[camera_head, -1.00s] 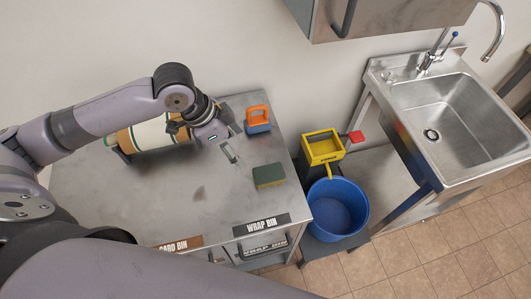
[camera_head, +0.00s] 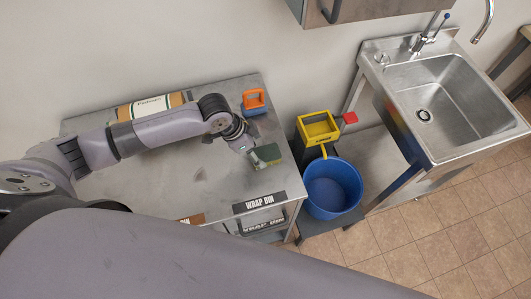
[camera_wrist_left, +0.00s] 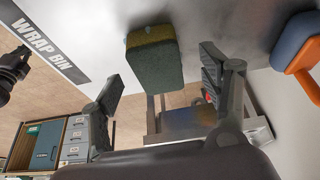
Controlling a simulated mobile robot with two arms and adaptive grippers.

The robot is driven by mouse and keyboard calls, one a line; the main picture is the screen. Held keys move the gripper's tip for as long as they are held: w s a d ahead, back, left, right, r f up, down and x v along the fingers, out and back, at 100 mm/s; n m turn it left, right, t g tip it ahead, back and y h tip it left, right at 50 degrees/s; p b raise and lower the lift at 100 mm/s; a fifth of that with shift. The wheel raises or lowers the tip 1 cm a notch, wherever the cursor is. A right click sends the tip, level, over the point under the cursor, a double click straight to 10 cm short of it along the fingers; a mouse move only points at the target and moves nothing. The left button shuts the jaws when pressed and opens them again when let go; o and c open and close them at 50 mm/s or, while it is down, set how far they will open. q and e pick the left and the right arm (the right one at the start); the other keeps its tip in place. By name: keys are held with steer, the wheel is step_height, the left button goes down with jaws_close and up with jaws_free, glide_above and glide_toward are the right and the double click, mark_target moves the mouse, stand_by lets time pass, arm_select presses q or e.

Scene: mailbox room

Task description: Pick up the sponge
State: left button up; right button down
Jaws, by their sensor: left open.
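The sponge (camera_head: 267,154), green with a yellowish layer, rests on the metal cabinet top (camera_head: 170,190) near its right edge. My left gripper (camera_head: 253,158) is right beside the sponge on its left side in the head view, low over the top, and covers part of it. In the left wrist view the open fingers of my left gripper (camera_wrist_left: 162,68) stand apart, with the sponge (camera_wrist_left: 153,60) showing in the gap between them. I cannot tell whether either finger touches it.
An orange-and-blue tool (camera_head: 254,102) stands behind the sponge. A patterned roll (camera_head: 152,106) lies at the back of the cabinet. A yellow wringer (camera_head: 318,128) and blue bucket (camera_head: 332,188) stand to the right, before the steel sink (camera_head: 440,100).

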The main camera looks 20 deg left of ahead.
mark_target(262, 154)
arm_select(q)
steer(key=x, duration=0.3)
steer(key=shift+d+p, duration=0.3)
steer(key=shift+p, duration=0.1)
steer(key=shift+d+f, duration=0.1)
steer(key=shift+f, duration=0.15)
arm_select(e)
steer(key=shift+s+d+r, duration=0.3)
steer(key=shift+s+d, duration=0.05)
steer(key=shift+s, duration=0.2)
steer(key=shift+s+d+r, duration=0.3)
steer(key=shift+s, duration=0.25)
arm_select(q)
steer(key=c, duration=0.8)
steer(key=shift+c, duration=0.3)
arm_select(e)
steer(key=shift+w+a, duration=0.1)
steer(key=shift+w, duration=0.2)
steer(key=shift+a, duration=0.15)
